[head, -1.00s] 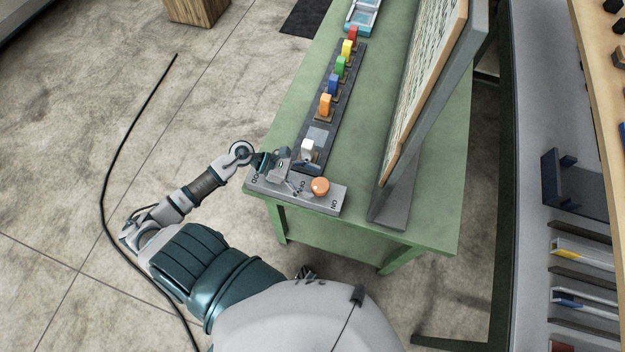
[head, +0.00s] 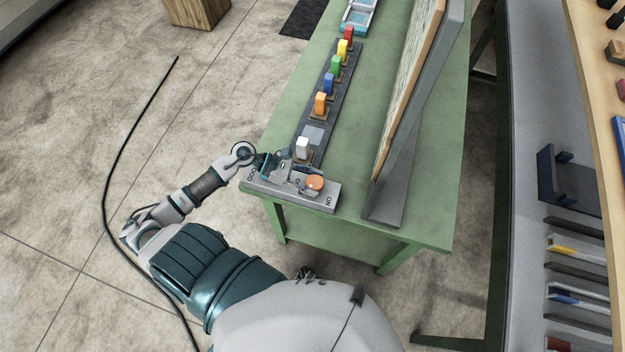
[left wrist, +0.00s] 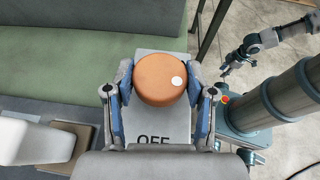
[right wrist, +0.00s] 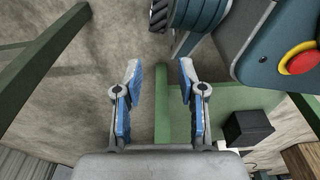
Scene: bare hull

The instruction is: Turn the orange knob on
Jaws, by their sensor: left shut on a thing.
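The orange knob (head: 315,182) is a round disc on a grey panel (head: 322,199) at the near end of the green table. My left gripper (head: 304,181) reaches it from the left. In the left wrist view, its two blue-padded fingers are shut on the sides of the knob (left wrist: 158,82). In the head view, ON is lettered at the panel's right end. My right gripper (right wrist: 160,72) shows only in the right wrist view, open and empty.
Behind the panel, a dark strip carries a white switch (head: 302,147) and a row of coloured blocks (head: 330,83). A tilted board (head: 410,85) stands on the right of the green table (head: 435,185). A black cable lies on the floor at left.

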